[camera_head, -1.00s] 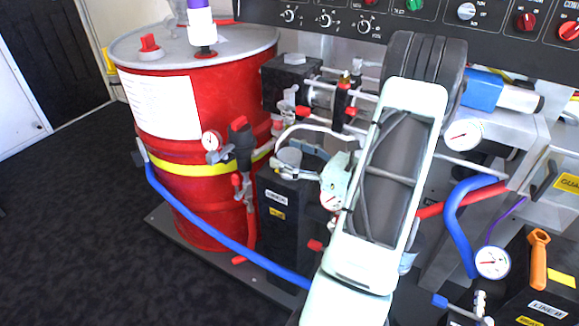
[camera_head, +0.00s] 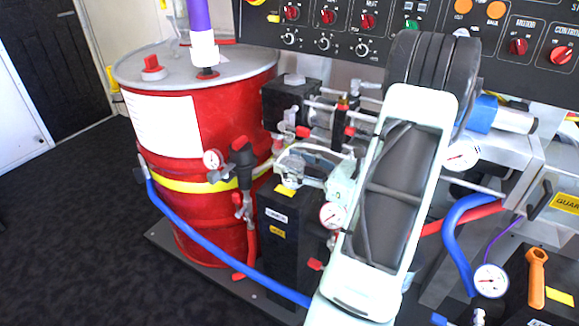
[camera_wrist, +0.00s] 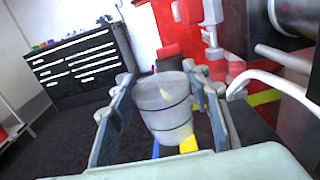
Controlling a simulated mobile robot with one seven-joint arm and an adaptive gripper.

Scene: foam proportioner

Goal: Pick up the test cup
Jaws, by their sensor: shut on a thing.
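The test cup (camera_wrist: 164,108) is a translucent grey, open-topped cup with dark rings around it. In the wrist view it sits upright between the two fingers of my gripper (camera_wrist: 160,82), which is shut on it. In the head view my gripper (camera_head: 305,172) is over the top of the black box (camera_head: 288,232) labelled as a line unit, beside the red drum. There the cup is mostly hidden by the fingers and blends with the grey fittings. I cannot tell whether its base touches the box.
The red drum (camera_head: 190,130) with a yellow band stands close on the left. A valve with a gauge (camera_head: 212,160), pipes and a blue hose (camera_head: 215,255) surround the box. The control panel (camera_head: 380,30) is behind. Open dark floor (camera_head: 70,220) lies at left.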

